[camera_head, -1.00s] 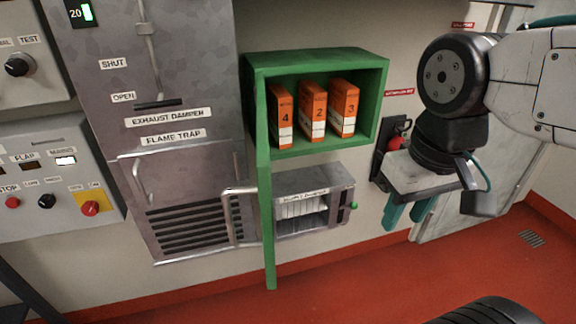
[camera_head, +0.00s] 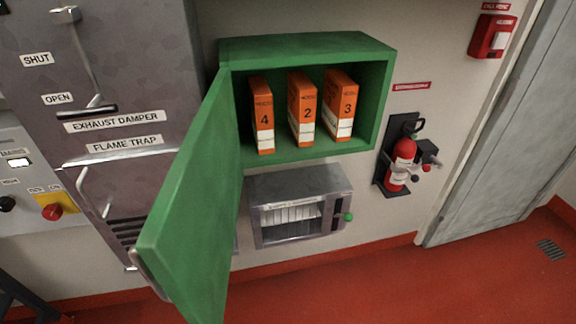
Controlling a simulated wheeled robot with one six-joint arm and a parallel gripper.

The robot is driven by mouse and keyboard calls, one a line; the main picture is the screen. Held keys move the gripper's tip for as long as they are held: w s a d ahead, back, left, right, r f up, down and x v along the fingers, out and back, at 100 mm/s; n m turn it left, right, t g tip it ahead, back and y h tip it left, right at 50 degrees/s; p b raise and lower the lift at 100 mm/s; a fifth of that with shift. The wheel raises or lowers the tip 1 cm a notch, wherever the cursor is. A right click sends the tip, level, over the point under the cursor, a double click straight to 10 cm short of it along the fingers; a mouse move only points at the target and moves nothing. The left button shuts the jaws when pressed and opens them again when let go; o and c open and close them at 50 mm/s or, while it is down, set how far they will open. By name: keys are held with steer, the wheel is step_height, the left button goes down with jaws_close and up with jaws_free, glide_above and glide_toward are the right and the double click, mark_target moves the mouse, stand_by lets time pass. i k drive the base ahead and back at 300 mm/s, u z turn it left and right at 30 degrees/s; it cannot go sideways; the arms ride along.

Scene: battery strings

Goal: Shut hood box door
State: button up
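The green hood box (camera_head: 310,48) is on the wall with its front open. Its green door (camera_head: 193,205) is hinged on the box's left side and stands wide open, swung out toward me. A metal handle (camera_head: 150,275) shows at the door's lower left edge. My gripper and arm are not in this view.
A grey slotted unit (camera_head: 297,208) with a green knob sits below the box. A red fire extinguisher (camera_head: 402,165) hangs to the right. The grey exhaust damper cabinet (camera_head: 120,90) is at left, behind the door. Red floor (camera_head: 420,290) is clear at right.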

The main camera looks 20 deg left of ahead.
mark_target(182, 250)
steer(key=z, duration=0.1)
steer(key=k, duration=0.7)
steer(key=u, duration=0.65)
steer(key=k, duration=0.55)
steer(key=u, duration=0.7)
steer(key=i, duration=0.45)
